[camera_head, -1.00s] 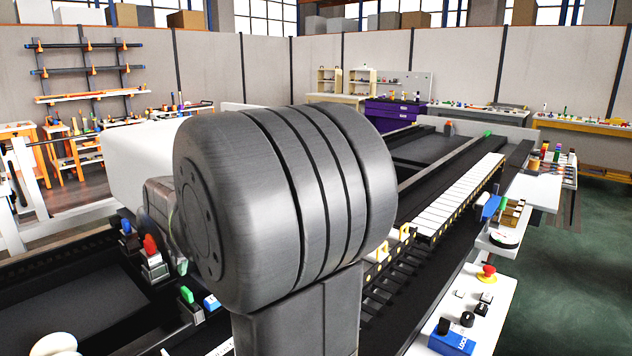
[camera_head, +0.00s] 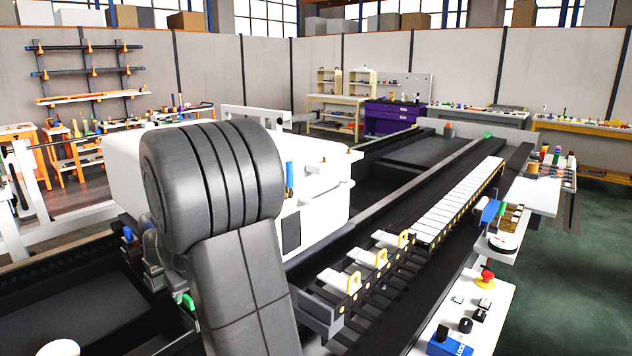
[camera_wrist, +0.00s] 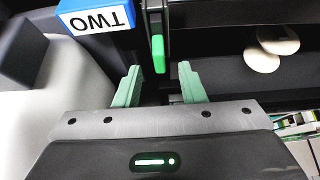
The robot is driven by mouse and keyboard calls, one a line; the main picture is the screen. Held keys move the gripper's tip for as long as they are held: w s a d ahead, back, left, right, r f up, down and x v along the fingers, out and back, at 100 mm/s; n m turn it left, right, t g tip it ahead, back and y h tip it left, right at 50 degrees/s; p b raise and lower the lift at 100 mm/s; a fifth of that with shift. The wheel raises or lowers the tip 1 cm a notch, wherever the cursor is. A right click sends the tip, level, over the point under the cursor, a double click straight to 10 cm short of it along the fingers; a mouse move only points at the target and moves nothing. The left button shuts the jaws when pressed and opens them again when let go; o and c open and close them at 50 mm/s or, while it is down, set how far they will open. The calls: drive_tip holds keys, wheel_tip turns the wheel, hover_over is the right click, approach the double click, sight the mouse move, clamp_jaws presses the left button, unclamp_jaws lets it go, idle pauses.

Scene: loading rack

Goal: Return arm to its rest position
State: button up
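My gripper (camera_wrist: 158,84) shows in the wrist view with its two pale green fingers apart. Nothing is held between them. A bright green piece (camera_wrist: 158,53) on a dark bar stands just beyond the fingertips, and I cannot tell how far off it is. In the head view my arm's grey elbow joint stands left of the middle, and its thick link runs down to the bottom edge. My gripper itself is hidden in the head view.
A blue block marked TWO (camera_wrist: 97,17) and round pale discs (camera_wrist: 265,50) lie near my gripper. A white machine box (camera_head: 318,205) stands behind my arm. A white slatted conveyor (camera_head: 458,200) and a control panel with a red button (camera_head: 485,279) are at the right.

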wheel_tip(320, 180, up, 8)
drive_tip(key=p, duration=0.5)
drive_tip(key=shift+f, duration=0.2)
